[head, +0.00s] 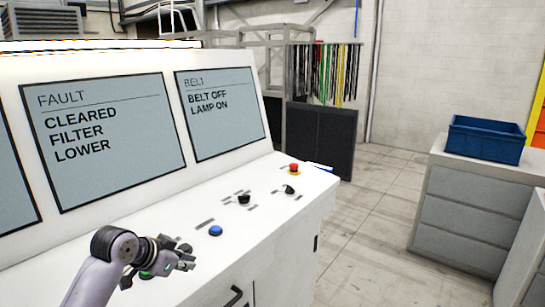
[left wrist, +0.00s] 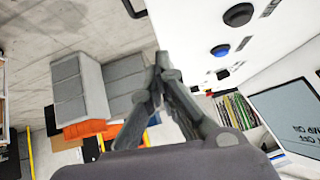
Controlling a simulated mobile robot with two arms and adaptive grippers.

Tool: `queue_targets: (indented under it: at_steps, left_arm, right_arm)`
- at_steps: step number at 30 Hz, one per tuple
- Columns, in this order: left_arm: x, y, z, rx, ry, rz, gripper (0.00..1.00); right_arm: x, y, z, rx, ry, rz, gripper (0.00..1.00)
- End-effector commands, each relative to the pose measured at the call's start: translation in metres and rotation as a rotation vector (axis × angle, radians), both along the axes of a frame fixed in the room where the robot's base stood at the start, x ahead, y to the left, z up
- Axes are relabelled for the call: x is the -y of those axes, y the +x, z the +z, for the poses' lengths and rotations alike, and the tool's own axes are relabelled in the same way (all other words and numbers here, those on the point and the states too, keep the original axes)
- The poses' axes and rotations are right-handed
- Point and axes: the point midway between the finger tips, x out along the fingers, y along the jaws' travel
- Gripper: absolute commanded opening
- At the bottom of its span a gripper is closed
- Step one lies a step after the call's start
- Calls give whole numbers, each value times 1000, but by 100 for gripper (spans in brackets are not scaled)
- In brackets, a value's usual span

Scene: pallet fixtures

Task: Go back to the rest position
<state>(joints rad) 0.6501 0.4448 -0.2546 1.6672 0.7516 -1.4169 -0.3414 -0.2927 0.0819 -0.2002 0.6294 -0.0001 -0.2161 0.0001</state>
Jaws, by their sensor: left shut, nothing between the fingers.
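My left gripper (head: 188,262) is shut and empty, low over the near part of the white control console (head: 275,203) in the head view. Its closed fingers (left wrist: 164,66) also show in the left wrist view, with the console to their right. A green button (head: 146,275) is partly hidden under the gripper. A blue button (head: 215,230) is just beyond the fingertips, apart from them; it also shows in the left wrist view (left wrist: 220,50). My right gripper is not in view.
The console carries black knobs (head: 243,199), a red button (head: 293,168) and screens reading "CLEARED FILTER LOWER" (head: 105,140) and "BELT OFF LAMP ON" (head: 222,112). A blue crate (head: 485,141) sits on grey drawers (head: 465,215) at the right. Floor between is clear.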

Motion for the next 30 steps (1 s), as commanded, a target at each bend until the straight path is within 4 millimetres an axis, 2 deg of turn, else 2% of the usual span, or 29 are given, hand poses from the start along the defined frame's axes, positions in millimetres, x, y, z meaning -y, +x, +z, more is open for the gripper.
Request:
queue_targets:
  at_steps: [5,11,14,18,21,24,30]
  left_arm:
    - [13,-31,-44,-53,10,14,0]
    - [28,-87,-102,-131,22,55,0]
    - [35,-133,-135,-186,27,96,0]
    - [38,-209,-173,-269,35,193,0]
    - [35,-251,-185,-312,41,258,0]
    - [30,-283,-192,-347,48,313,0]
    - [21,-333,-196,-399,63,404,0]
  right_arm:
    - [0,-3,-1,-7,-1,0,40]
    - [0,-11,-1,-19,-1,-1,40]
    - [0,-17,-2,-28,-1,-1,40]
    - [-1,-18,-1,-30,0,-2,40]
    - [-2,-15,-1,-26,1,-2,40]
    - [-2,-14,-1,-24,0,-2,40]
    - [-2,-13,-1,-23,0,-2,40]
